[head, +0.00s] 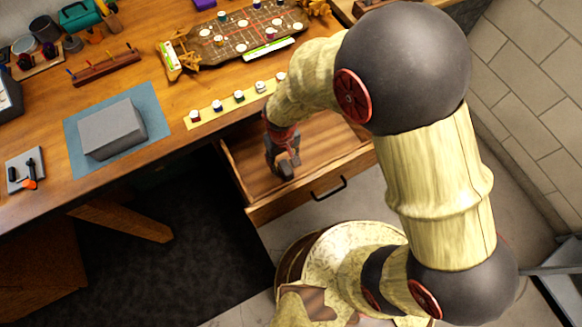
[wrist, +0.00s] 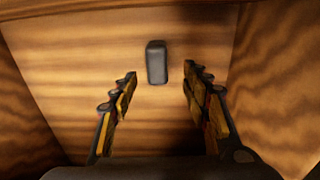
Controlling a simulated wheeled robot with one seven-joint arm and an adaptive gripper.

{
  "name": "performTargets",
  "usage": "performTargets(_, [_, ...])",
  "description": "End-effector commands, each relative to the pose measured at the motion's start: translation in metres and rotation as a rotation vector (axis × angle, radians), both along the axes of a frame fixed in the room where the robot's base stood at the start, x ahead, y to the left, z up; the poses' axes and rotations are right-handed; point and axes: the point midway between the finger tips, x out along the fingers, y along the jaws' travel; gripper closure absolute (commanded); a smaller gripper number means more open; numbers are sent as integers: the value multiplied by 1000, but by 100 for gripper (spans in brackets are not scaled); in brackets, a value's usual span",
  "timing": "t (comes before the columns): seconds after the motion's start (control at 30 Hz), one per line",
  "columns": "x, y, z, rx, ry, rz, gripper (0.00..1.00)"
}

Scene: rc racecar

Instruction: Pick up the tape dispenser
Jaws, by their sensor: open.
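A small dark grey object with rounded ends (wrist: 157,62) lies on the wooden drawer floor in the wrist view. It looks like the tape dispenser, but its details are too small to be sure. My gripper (wrist: 161,75) is open, with one finger on each side of the picture and the object showing between and just beyond the fingertips. No contact shows. In the head view my gripper (head: 284,168) points down into the open drawer (head: 325,150); the grey object cannot be made out there.
The drawer's front with its black handle (head: 329,188) and its side walls surround my gripper. The wooden desk (head: 180,95) above holds a grey box on a blue mat (head: 153,108), a yellow strip with small jars (head: 230,102), and a board (head: 232,33). The drawer floor is otherwise clear.

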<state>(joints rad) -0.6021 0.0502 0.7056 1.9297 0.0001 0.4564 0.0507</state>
Motion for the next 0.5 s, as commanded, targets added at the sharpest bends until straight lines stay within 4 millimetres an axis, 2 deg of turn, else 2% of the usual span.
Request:
performTargets(0.17, [0,-3,-15,-1,1,-2,53])
performTargets(0.4, [-1,-7,-50,-1,1,-2,53])
performTargets(0.5, [0,-7,-56,0,0,-2,53])
